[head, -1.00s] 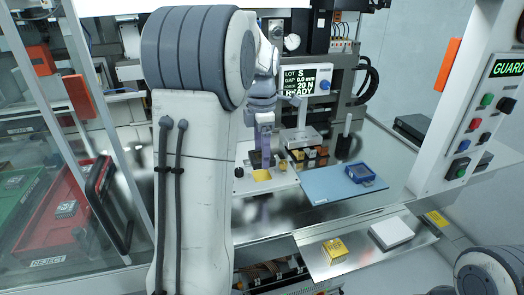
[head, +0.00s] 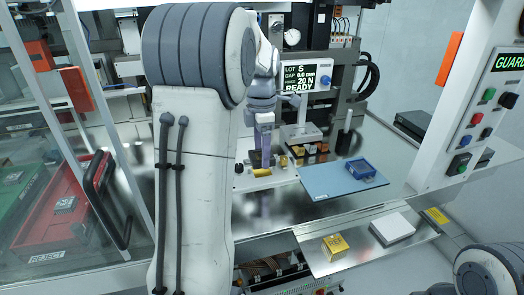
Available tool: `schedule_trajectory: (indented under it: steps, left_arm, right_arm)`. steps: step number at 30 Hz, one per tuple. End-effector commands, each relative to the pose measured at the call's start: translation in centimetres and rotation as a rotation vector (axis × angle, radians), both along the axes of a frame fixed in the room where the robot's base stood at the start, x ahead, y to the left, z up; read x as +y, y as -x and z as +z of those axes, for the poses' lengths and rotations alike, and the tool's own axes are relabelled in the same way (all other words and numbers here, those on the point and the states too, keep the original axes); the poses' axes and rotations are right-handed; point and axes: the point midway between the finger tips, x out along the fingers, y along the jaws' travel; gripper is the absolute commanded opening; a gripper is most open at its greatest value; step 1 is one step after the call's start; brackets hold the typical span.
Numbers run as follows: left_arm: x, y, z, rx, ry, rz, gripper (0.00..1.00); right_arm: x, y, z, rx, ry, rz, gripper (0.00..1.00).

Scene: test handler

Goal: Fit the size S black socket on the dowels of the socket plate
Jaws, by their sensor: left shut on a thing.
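My left gripper (head: 266,152) points down over the white socket plate (head: 282,178) and is shut on what looks like the black socket (head: 255,158), a dark block at its fingertips. The fingers and my own arm cover much of it, so I cannot tell whether it touches the plate or sits on the dowels. The plate has a gold pad (head: 262,173) and a dark round peg (head: 238,170) at its left; other dowels are hidden. My right gripper is out of view; only part of my right arm shows at the lower right.
A blue mat (head: 325,185) holds a blue tray-like part (head: 361,169). Small orange, dark and gold blocks (head: 311,150) stand behind the plate. A display (head: 305,78) reads LOT S, READY. A yellow box (head: 335,246) and white block (head: 392,228) lie in front. A red reject bin (head: 62,215) is left.

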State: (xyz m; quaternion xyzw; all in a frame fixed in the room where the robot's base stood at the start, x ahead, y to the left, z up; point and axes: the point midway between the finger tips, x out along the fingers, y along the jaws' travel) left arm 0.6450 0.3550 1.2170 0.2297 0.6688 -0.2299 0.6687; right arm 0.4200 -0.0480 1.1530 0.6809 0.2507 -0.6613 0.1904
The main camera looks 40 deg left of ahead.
Motion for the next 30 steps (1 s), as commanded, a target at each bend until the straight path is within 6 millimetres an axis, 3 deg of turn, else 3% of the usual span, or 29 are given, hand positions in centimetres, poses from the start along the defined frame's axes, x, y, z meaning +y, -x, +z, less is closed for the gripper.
schedule_trajectory:
  steps: [30]
  left_arm:
    - [0.0,0.0,-1.0,-0.001,-0.001,0.0,0.12]
  right_arm:
    - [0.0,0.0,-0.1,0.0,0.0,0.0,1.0]
